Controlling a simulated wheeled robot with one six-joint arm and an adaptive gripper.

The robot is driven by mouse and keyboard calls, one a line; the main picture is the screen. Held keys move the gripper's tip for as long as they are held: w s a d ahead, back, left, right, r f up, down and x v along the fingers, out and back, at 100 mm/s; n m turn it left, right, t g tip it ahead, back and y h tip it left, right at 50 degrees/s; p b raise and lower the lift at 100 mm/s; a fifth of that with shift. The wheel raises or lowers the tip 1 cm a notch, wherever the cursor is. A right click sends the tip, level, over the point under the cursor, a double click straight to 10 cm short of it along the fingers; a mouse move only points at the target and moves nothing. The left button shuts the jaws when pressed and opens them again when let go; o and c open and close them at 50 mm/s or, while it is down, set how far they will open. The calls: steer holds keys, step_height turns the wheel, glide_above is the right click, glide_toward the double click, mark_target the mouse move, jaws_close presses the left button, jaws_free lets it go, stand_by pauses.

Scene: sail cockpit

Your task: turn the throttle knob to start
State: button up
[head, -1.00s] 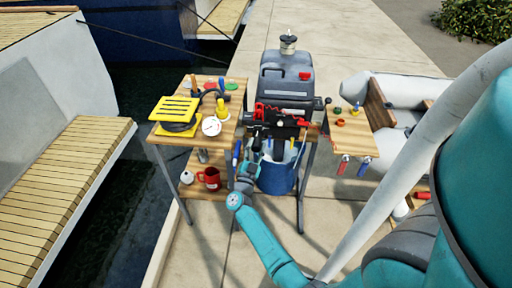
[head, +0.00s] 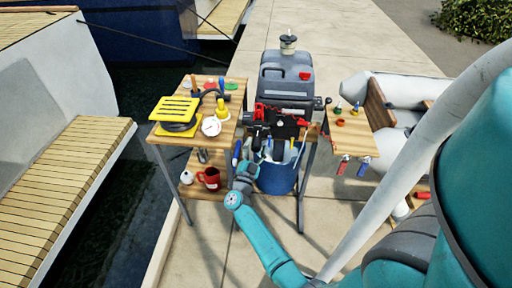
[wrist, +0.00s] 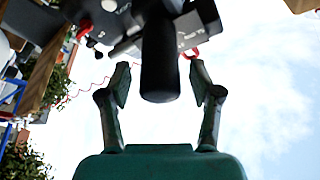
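The grey outboard motor (head: 287,75) stands upright behind the tables, with a black and red control area (head: 283,118) low on its front. In the wrist view, a black cylindrical grip (wrist: 160,62), which looks like the throttle knob, points toward my palm. My gripper (wrist: 160,82) is open, one finger on each side of the grip's end. Gaps of sky show on both sides, so the fingers do not touch it. In the head view my wrist (head: 244,178) is below the motor front. My fingertips and any start mark cannot be made out there.
A blue bucket of tools (head: 277,178) is close to the right of my wrist. The left table (head: 233,92) holds a yellow slatted item (head: 178,107) and a gauge; a red mug (head: 209,178) is on its lower shelf. A small table (head: 365,148) stands at the right.

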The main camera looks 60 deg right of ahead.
steer(key=v, duration=1.2)
steer(key=shift+f, duration=0.1)
stand_by(0.4)
steer(key=s+a+r+n+t+y, duration=0.2)
steer(key=s+a+n+t+y, duration=0.55)
steer(key=a, duration=0.35)
steer(key=s+a+r+n+t+y, duration=0.2)
steer(key=s+a+n+t+y, duration=0.5)
steer(key=a, duration=0.5)
steer(key=s+a+r+n+g+y, duration=0.1)
steer(key=s+a+r+n+y, duration=0.2)
steer(key=s, duration=0.3)
steer(key=s+a+r+n+g+y, duration=0.2)
steer(key=s+a+r+n+y, duration=0.2)
steer(key=s+a+n, duration=0.1)
steer(key=shift+s+a, duration=0.55)
steer(key=shift+s, duration=0.65)
